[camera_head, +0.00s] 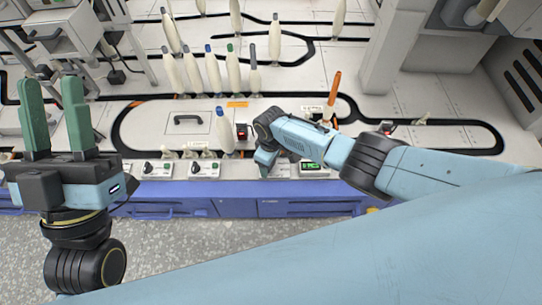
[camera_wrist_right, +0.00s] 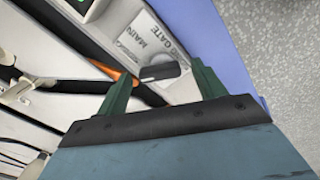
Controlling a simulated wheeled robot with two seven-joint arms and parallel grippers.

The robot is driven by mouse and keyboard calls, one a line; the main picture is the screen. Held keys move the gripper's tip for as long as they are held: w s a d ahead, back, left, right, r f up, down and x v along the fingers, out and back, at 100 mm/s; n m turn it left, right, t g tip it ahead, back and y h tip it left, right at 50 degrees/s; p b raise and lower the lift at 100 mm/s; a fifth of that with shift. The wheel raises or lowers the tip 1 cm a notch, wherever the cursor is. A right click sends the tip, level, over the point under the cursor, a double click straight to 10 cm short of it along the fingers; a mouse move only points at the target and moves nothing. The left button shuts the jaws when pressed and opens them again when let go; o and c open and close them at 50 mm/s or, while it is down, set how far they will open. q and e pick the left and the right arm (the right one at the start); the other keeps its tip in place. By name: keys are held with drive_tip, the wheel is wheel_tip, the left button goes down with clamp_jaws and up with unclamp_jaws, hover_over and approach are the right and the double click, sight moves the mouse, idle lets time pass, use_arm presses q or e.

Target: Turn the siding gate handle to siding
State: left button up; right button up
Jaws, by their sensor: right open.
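In the right wrist view, the black gate handle (camera_wrist_right: 160,72) sits on a pale panel whose label (camera_wrist_right: 152,40) shows "MAIN" and part of "GATE". My right gripper (camera_wrist_right: 163,78) is open, with one green finger on either side of the handle. I cannot tell whether the fingers touch it. In the head view my right gripper (camera_head: 265,160) points down at the console's front edge and hides the handle. My left gripper (camera_head: 51,88) is open and empty, raised at the left with its fingers upward.
Several cream bobbins (camera_head: 213,70) stand along the black track behind. One blue-tipped bobbin (camera_head: 225,130) stands close left of my right gripper. Control boxes (camera_head: 205,168) line the front edge. An orange bar (camera_head: 334,88) stands up behind my right wrist.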

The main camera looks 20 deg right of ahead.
drive_tip(key=shift+r+p, duration=0.4)
drive_tip(key=shift+r, duration=0.1)
drive_tip(key=shift+r+p, duration=0.7)
drive_tip(key=shift+r, duration=0.15)
wheel_tip(320, 180, up, 2)
drive_tip(key=shift+r+p, duration=0.15)
drive_tip(key=shift+p, duration=0.65)
use_arm(q)
drive_tip(key=w+a+f+g+y+p, duration=0.1)
drive_tip(key=w+f+g+y+p, duration=0.2)
drive_tip(key=f+g, duration=1)
use_arm(e)
wheel_tip(320, 180, up, 3)
drive_tip(key=shift+f+b, duration=0.15)
drive_tip(key=shift+b, duration=0.35)
use_arm(q)
drive_tip(key=s+a+f+n+g+y+p, duration=0.1)
drive_tip(key=s+a+f+g+y+p, duration=0.2)
drive_tip(key=s+a+f+g, duration=0.3)
drive_tip(key=s+f+g+y, duration=0.1)
drive_tip(key=s+f+g, duration=0.1)
drive_tip(key=s+f, duration=0.2)
drive_tip(key=shift+s+f+g, duration=0.35)
drive_tip(key=shift+s+g, duration=0.05)
drive_tip(key=shift+s, duration=0.3)
use_arm(e)
wheel_tip(320, 180, up, 6)
drive_tip(key=shift+f, duration=0.2)
